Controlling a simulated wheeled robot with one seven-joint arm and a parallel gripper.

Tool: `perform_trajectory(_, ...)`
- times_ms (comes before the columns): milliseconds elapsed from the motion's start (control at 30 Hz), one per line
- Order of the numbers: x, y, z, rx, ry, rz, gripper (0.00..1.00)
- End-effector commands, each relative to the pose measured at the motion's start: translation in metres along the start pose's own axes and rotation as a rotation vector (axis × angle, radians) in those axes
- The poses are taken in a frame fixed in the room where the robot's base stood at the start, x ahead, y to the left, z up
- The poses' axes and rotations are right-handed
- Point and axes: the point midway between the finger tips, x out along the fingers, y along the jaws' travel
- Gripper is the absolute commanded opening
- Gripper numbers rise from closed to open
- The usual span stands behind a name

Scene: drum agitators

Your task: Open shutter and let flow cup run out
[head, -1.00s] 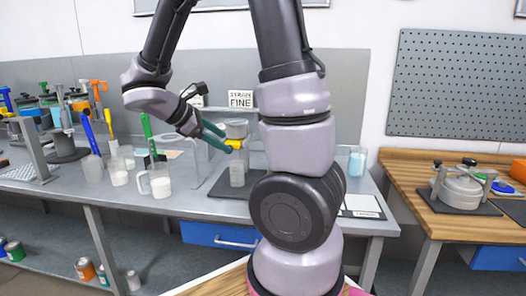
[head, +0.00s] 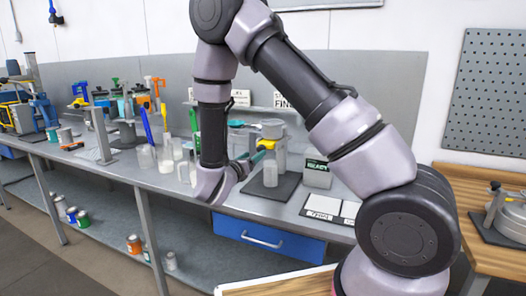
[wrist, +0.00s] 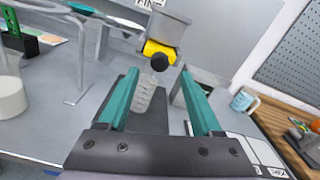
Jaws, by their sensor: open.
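The flow cup (head: 272,128) is a grey cup held above a dark mat, with a yellow shutter (head: 266,144) under it. In the wrist view the cup (wrist: 166,28) and the yellow shutter (wrist: 157,50) show ahead of my fingertips, with a black round knob (wrist: 160,62) facing me. A clear beaker (head: 270,173) stands on the mat below; in the wrist view it (wrist: 145,95) shows between my fingers. My gripper (wrist: 160,72) has two teal fingers, spread apart and empty. It is apart from the shutter. I cannot tell whether liquid flows.
A box with a green display (head: 316,173) stands right of the mat (head: 284,188). White cards (head: 322,205) lie at the bench's front edge. Beakers with coloured-handled tools (head: 148,155) stand to the left.

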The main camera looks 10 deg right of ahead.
Motion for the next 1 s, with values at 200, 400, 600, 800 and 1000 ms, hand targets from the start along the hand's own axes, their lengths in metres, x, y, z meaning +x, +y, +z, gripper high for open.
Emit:
perform_trajectory(200, 0.041, -0.002, -0.001, 0.002, 0.003, -0.004, 0.66)
perform_trajectory(400, 0.06, -0.001, 0.0, 0.001, 0.002, 0.0, 0.66)
perform_trajectory(600, 0.064, -0.001, 0.0, 0.001, 0.002, 0.0, 0.66)
perform_trajectory(800, 0.063, -0.001, 0.0, 0.001, 0.002, 0.0, 0.43)
perform_trajectory(1000, 0.063, -0.001, 0.0, 0.001, 0.002, 0.0, 0.0)
